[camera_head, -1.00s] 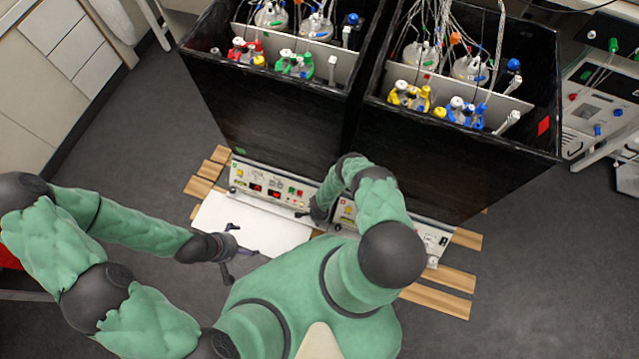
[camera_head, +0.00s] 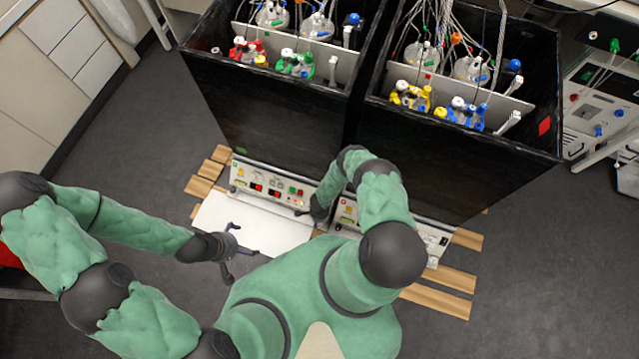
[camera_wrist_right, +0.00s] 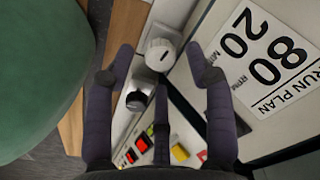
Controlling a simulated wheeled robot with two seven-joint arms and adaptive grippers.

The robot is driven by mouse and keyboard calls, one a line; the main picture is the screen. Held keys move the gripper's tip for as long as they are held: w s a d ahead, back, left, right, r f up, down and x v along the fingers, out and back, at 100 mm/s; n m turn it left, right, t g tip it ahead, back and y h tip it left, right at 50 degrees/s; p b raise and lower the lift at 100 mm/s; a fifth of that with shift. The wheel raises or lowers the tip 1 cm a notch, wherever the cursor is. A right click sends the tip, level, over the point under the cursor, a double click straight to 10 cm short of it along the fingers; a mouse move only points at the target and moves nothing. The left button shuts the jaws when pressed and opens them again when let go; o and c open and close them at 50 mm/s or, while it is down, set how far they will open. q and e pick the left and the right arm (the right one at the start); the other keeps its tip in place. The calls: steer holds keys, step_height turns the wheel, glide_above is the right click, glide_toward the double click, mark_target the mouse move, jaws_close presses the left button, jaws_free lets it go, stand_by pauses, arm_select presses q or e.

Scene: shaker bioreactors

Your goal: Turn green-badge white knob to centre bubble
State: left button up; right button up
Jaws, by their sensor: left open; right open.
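A white knob (camera_wrist_right: 160,55) sits on the narrow panel in the right wrist view, between the fingertips of my right gripper (camera_wrist_right: 159,52). The fingers are spread, with a visible gap on each side of the knob. In the head view my right gripper (camera_head: 308,212) is at the right end of the left shaker's control panel (camera_head: 258,179), mostly hidden by its arm. A green badge (camera_head: 240,151) is on the black box above that panel. My left gripper (camera_head: 238,245) is open and empty over a white board. I cannot make out a bubble.
A black knob (camera_wrist_right: 136,100) on a silver base is just below the white knob. A run-plan sheet (camera_wrist_right: 268,55) is at the right in the wrist view. Two black boxes hold bottles and tubes; the right one has a red badge (camera_head: 545,127). A white board (camera_head: 275,232) lies in front.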

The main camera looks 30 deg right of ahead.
steer(key=shift+r, duration=2.65)
steer(key=shift+s, duration=0.1)
